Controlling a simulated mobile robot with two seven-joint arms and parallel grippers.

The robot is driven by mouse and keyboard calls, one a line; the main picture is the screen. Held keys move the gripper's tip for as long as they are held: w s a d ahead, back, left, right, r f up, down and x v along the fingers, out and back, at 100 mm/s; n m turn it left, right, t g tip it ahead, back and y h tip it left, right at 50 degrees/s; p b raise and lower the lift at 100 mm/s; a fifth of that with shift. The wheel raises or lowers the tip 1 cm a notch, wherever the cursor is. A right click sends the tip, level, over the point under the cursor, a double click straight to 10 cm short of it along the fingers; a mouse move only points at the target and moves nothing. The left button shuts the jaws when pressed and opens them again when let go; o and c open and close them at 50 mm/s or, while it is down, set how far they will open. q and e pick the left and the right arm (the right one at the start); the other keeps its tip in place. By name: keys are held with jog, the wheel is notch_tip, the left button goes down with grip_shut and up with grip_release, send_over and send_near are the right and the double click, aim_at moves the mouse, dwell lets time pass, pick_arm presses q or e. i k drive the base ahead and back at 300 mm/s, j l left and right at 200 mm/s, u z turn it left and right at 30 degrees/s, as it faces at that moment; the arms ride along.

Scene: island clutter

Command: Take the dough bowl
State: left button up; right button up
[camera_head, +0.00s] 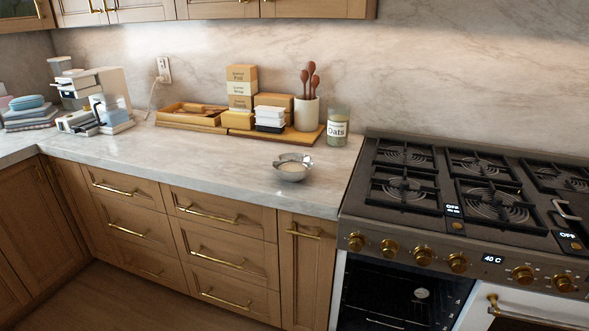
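A small silvery metal bowl (292,168) stands upright on the marble counter, near its front edge and left of the stove. Something pale, which looks like dough, lies inside it. Nothing touches the bowl and the counter around it is bare. Neither of my grippers shows in the head view.
The counter (215,158) is clear left of the bowl. Behind stand an oats jar (338,127), a utensil crock (306,113), stacked boxes (241,90) and a wooden tray (190,125). The gas stove (470,190) is at right; a coffee machine (100,95) at left.

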aim_at(293, 167)
jog(key=i+j+z, duration=0.2)
jog(key=j, duration=0.25)
jog(key=j+z, duration=0.2)
jog(key=j, duration=0.25)
jog(key=i+j+z, duration=0.2)
jog(key=j, duration=0.25)
jog(key=j+z, duration=0.25)
jog(key=j, duration=0.15)
jog(key=i+j+z, duration=0.15)
jog(key=j, duration=0.15)
jog(key=i+j+z, duration=0.1)
jog(key=j, duration=0.15)
jog(key=i+j+z, duration=0.15)
jog(key=j, duration=0.15)
jog(key=k, duration=0.05)
